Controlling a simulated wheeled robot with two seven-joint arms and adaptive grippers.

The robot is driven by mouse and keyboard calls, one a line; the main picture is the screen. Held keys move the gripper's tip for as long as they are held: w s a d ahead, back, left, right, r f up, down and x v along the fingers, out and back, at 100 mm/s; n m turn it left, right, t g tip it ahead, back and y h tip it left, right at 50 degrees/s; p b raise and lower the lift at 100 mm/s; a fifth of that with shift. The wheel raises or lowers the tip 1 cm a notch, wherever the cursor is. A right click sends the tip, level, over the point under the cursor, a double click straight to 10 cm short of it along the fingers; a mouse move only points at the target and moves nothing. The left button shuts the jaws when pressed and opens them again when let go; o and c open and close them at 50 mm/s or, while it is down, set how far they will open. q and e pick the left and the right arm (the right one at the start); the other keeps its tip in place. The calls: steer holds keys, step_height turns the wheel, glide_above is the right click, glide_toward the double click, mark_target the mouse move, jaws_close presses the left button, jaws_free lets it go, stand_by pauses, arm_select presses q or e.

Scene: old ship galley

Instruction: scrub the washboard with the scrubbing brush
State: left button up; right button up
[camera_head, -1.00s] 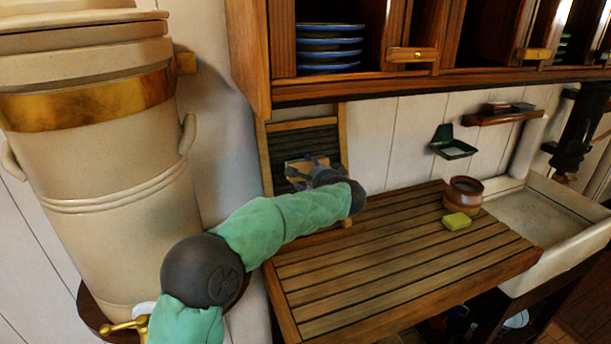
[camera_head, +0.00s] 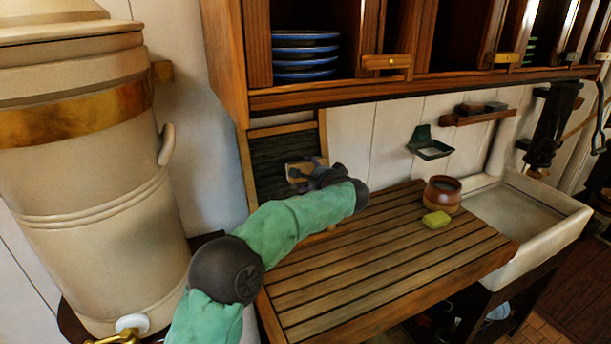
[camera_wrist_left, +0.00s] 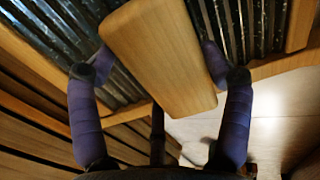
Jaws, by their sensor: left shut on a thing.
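The washboard (camera_head: 262,155) leans upright against the wall at the back left of the slatted draining board. It has a wooden frame and dark ribbed metal. My left gripper (camera_head: 308,173) is in front of it, shut on the wooden scrubbing brush (camera_head: 296,171). My right gripper is not in view.
A green soap bar (camera_head: 436,219) and a brown pot (camera_head: 442,193) stand on the right of the draining board (camera_head: 370,262), beside the sink (camera_head: 545,215). A large cream urn (camera_head: 90,190) stands at left. Cupboards with blue plates (camera_head: 305,55) hang above.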

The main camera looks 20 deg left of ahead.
arm_select(q)
steer(key=shift+d, duration=0.15)
steer(key=shift+b+v, duration=0.9)
steer(key=shift+v, duration=1.95)
steer(key=shift+d, duration=0.1)
steer(key=shift+b+v, duration=0.3)
steer(key=shift+v, duration=1.1)
